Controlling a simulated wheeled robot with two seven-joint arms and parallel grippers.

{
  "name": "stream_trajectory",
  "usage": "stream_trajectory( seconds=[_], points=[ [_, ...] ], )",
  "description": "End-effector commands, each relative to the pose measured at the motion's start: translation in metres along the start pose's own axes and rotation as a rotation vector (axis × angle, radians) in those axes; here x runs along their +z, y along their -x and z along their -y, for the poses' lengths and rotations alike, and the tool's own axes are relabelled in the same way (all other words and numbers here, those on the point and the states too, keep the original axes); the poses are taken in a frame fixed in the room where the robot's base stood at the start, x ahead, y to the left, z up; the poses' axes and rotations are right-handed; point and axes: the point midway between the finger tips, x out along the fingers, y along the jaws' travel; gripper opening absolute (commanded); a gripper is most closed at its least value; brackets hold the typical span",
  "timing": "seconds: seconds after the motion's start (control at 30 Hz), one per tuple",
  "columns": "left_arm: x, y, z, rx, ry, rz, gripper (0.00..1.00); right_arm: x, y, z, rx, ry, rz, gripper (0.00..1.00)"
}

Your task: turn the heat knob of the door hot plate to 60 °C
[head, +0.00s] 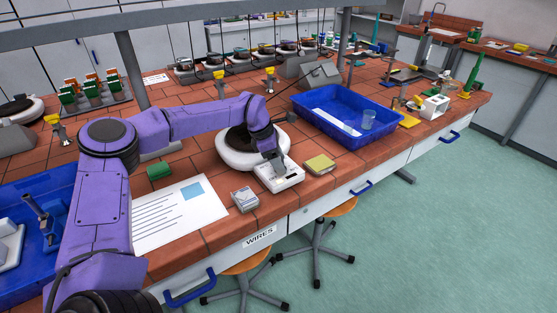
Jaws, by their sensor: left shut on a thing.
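The hot plate (231,158) stands on the near bench, with a white body and a dark round top. Its white front panel (288,181) faces the bench's front edge and has a small dark display. My left gripper (272,166) reaches down from above to the panel. It is shut on the heat knob, which the fingers and wrist hide. The knob's pointer and the display reading are too small to make out. My right gripper is out of view.
A grey-white box (244,200) stands left of the panel and a yellowish pad (320,164) right of it. A printed sheet (180,213) lies further left. A blue tray (345,136) holds a beaker (369,119). Stools (318,232) stand below the front edge.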

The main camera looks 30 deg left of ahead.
Motion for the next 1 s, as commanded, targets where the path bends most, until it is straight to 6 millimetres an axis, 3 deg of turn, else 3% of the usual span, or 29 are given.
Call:
stream_trajectory(
  seconds=[0.2, 0.23, 0.3, 0.67, 1.0],
  points=[
    [0.0, 0.001, -0.001, 0.004, -0.001, 0.001, 0.31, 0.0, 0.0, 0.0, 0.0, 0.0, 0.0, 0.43],
    [0.0, 0.001, -0.001, 0.004, -0.001, 0.001, 0.65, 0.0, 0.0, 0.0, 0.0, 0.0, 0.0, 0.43],
    [0.0, 0.001, -0.001, 0.004, 0.0, 0.001, 0.87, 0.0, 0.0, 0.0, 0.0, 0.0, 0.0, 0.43],
    [0.0, 0.006, -0.001, 0.003, 0.001, 0.001, 0.87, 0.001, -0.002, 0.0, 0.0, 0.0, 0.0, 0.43],
    [0.0, 0.08, -0.001, 0.006, 0.0, 0.004, 0.87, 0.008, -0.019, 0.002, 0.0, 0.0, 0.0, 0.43]
  ],
)
